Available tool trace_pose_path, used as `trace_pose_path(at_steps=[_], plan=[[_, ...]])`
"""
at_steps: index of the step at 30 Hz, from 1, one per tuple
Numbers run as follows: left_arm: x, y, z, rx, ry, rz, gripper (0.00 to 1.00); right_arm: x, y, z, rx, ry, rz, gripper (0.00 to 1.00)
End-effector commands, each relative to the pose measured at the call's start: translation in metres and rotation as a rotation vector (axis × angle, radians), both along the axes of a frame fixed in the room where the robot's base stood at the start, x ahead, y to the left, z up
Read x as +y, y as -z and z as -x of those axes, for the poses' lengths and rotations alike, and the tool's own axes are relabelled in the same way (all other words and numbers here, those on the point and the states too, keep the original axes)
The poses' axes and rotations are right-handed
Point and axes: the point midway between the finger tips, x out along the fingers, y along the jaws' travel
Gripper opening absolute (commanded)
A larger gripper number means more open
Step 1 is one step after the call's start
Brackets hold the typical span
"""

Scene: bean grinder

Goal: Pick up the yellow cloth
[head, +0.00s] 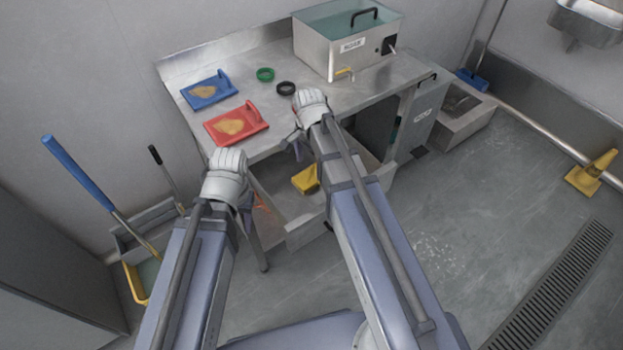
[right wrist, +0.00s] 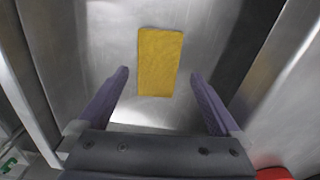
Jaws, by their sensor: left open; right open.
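The yellow cloth (head: 305,179) lies flat in an open metal drawer (head: 308,232) under the worktop. In the right wrist view the cloth (right wrist: 160,62) is a yellow rectangle on the drawer's bare metal floor. My right gripper (head: 296,148) is over the drawer, partly hidden by its own arm. In the right wrist view its purple fingers (right wrist: 160,80) are spread wide, one to each side of the cloth's near end, with nothing between them gripped. My left gripper (head: 256,232) is at the drawer's left side, open, mostly hidden behind its wrist.
On the steel worktop (head: 240,118) are a blue tray (head: 208,90), a red tray (head: 236,123), a green ring (head: 265,74), a black ring (head: 286,88) and a metal tank (head: 345,45). A mop bucket (head: 140,275) stands left. The right floor is mostly clear.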

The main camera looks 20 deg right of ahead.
Motion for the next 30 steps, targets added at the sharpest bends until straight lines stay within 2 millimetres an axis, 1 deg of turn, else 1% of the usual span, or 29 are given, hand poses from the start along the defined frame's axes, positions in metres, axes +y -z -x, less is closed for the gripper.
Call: trace_pose_path(at_steps=[1,10,13,20,23,30], plan=[[0.0,0.008,0.0,0.0,0.0,0.0,0.45,-0.001,0.008,0.0,0.0,0.0,0.0,1.0],[0.0,0.044,0.0,0.0,0.0,0.0,0.45,-0.006,0.044,0.0,0.0,0.0,0.0,1.0],[0.0,0.049,0.0,0.0,0.0,0.0,0.45,-0.006,0.049,0.0,0.0,0.0,0.0,1.0],[0.0,0.047,0.0,0.0,0.0,0.0,0.45,-0.006,0.047,0.0,0.0,0.0,0.0,1.0],[0.0,0.047,0.0,0.0,0.0,0.0,0.45,-0.006,0.047,0.0,0.0,0.0,0.0,0.91],[0.0,0.047,0.0,0.0,0.0,0.0,0.45,-0.006,0.047,0.0,0.0,0.0,0.0,0.64]])
